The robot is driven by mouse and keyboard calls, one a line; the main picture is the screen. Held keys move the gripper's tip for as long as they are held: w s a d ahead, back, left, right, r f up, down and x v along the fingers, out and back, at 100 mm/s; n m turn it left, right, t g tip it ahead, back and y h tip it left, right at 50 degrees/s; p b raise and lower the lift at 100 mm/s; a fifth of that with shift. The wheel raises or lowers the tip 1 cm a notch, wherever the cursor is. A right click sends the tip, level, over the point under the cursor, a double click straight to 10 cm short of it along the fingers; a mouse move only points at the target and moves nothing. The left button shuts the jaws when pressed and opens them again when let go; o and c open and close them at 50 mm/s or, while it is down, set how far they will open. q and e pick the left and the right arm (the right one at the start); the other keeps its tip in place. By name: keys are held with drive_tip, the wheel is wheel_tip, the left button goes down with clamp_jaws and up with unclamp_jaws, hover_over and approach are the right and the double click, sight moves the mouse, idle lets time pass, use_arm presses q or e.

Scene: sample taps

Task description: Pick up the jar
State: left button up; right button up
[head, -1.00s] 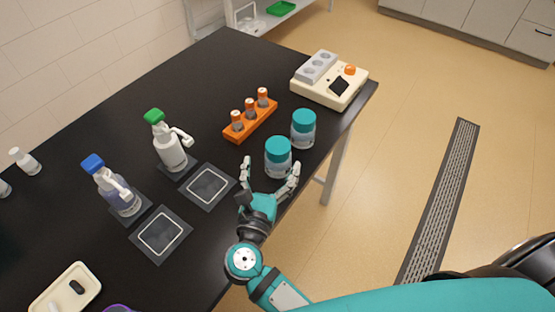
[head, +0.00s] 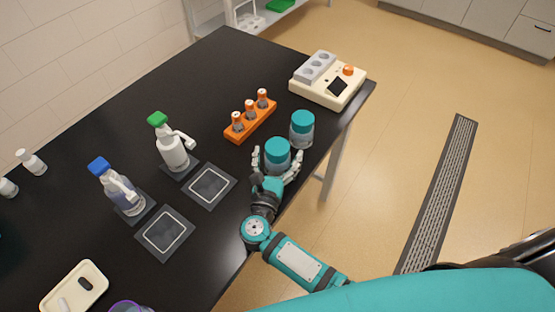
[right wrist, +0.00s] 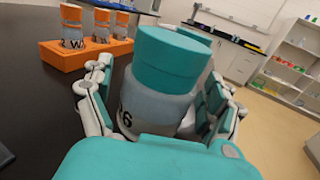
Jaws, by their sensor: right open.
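Two clear jars with teal lids stand near the right edge of the black table. The nearer jar (head: 277,153) stands between the fingers of my right gripper (head: 277,165), which is open around it. In the right wrist view this jar (right wrist: 160,85) fills the middle, upright, with a pale label and part of a dark marking. The right gripper's fingers (right wrist: 160,110) lie on both sides of it. The farther jar (head: 302,129) stands just behind, mostly hidden in the wrist view. My left gripper is not in view.
An orange rack (head: 250,122) with several small vials stands left of the jars. A cream device (head: 328,80) stands at the far corner. Dispenser bottles with a green cap (head: 172,145) and a blue cap (head: 116,187) stand left, beside dark mats (head: 209,186). A cream tray (head: 74,287) lies near left.

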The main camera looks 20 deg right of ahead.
drive_tip(key=shift+s, duration=0.1)
drive_tip(key=c, duration=1.3)
drive_tip(key=shift+r, duration=0.2)
